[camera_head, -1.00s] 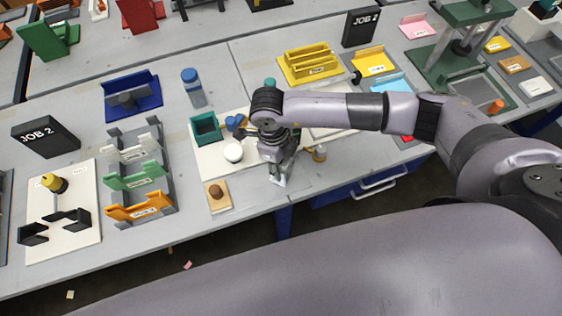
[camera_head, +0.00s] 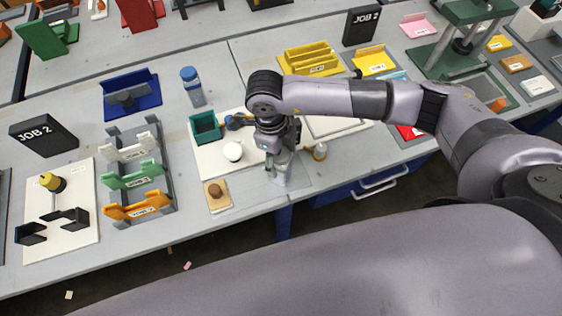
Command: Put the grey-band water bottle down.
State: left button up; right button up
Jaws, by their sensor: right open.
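My right gripper (camera_head: 279,168) points down at the front edge of the middle bench, with its fingers open. A pale, bottle-like thing (camera_head: 283,174) shows at its fingers and appears to stand on the grey area there. Its upper part is hidden by the gripper, and I cannot make out its band or whether the fingers touch it. My left gripper is not in view.
Left of the gripper are a white ball (camera_head: 232,151), a teal box (camera_head: 206,128) and a small wooden block (camera_head: 217,196). The bench front edge is near. A slotted rack (camera_head: 140,175) stands farther left.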

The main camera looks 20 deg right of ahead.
jog(key=r, duration=0.3)
jog(key=r+b, duration=0.1)
jog(key=r, duration=0.1)
jog(key=r+b, duration=0.1)
jog(key=r, duration=0.2)
jog(key=shift+w+a+r, duration=0.35)
jog(key=shift+a, duration=0.05)
